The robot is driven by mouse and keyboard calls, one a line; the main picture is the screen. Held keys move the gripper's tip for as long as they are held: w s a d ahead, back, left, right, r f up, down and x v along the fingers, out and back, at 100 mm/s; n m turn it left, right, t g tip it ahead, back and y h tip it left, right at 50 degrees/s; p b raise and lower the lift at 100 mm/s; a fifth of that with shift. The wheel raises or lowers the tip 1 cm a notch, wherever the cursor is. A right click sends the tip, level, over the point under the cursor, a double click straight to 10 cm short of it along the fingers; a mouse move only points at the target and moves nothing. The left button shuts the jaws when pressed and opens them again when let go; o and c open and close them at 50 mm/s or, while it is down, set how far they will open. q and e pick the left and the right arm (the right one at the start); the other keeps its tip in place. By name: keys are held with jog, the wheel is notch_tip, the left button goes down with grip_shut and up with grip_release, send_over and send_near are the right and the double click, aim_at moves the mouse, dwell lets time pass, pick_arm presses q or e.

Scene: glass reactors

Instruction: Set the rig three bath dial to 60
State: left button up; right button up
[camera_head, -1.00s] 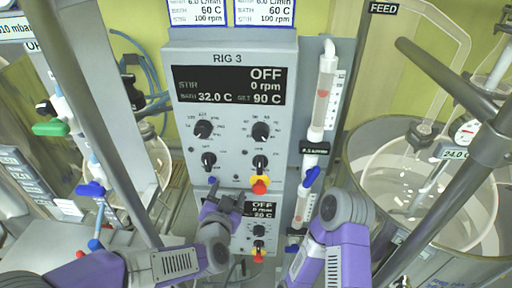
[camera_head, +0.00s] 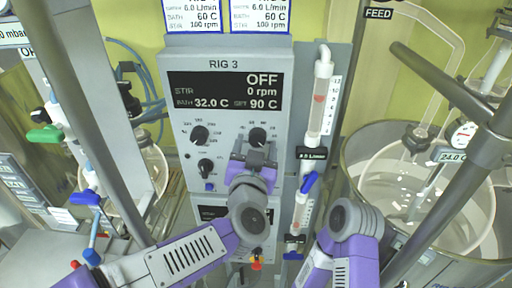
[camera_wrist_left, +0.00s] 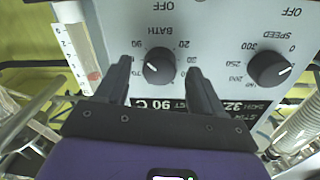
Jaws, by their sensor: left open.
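The rig three panel (camera_head: 178,120) is grey, and its display (camera_head: 225,90) reads OFF, 0 rpm, bath 32.0 C and set 90 C. The bath dial (camera_head: 258,136) is a black knob at the right of the upper pair. In the left wrist view the bath dial (camera_wrist_left: 160,70) is labelled BATH, with its white pointer towards the 90 mark. My left gripper (camera_head: 257,148) is open at the dial. In the wrist view its fingers (camera_wrist_left: 159,68) stand on either side of the knob; contact cannot be told. My right arm shows, but its gripper does not.
The speed dial (camera_head: 200,136) sits left of the bath dial, with another knob (camera_head: 206,166) below it. A flowmeter tube (camera_head: 320,100) stands close to the panel's right. A glass vessel (camera_head: 425,200) stands farther right. Cards (camera_head: 260,16) above read bath 60 C.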

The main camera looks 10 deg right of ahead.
pick_arm(q)
jog(key=shift+w, duration=0.35)
jog(key=shift+d, duration=0.1)
jog(key=c, duration=1.1)
jog(key=shift+o, duration=0.2)
